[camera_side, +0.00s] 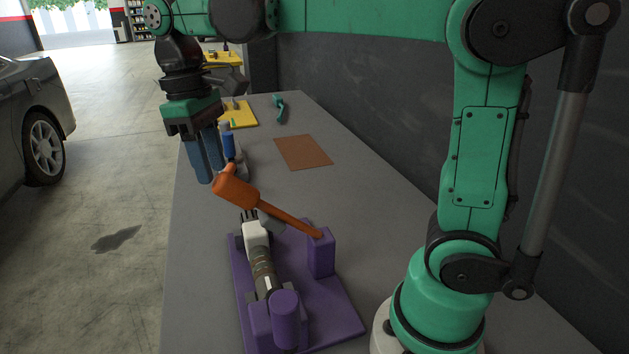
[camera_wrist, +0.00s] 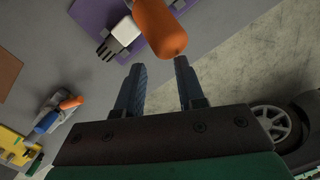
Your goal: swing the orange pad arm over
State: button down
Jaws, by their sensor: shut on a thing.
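The orange pad arm (camera_side: 265,205) reaches from a purple post (camera_side: 321,252) up and left to a thick rounded pad, above a purple base (camera_side: 335,318). The pad also shows in the wrist view (camera_wrist: 160,24). My gripper (camera_side: 212,174) points down at the pad's end. Its two blue fingers stand apart by about the pad's width, and in the wrist view (camera_wrist: 160,62) the pad's end is at their tips. The jaws are shut on the pad; the exact contact is hard to see. Below the arm, a white block with dark prongs (camera_side: 255,232) and a banded cylinder (camera_side: 264,266) lie in the base.
Behind my gripper is a grey holder with a blue-handled tool (camera_side: 228,146). A brown mat (camera_side: 303,152), a yellow tray (camera_side: 240,115) and a teal tool (camera_side: 279,106) lie farther back. A dark wall runs along the right; the bench's left edge is near my gripper.

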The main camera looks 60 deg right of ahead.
jog(key=s+d+r+m+t+y, duration=0.2)
jog(key=s+d+r+m, duration=0.4)
jog(key=s+r+m, duration=0.1)
jog(key=m+t, duration=0.4)
jog(key=m, duration=0.5)
send_near(252, 187)
jog(key=shift+d+x, duration=0.2)
jog(key=shift+x, duration=1.9)
jog(key=shift+a+f, duration=0.1)
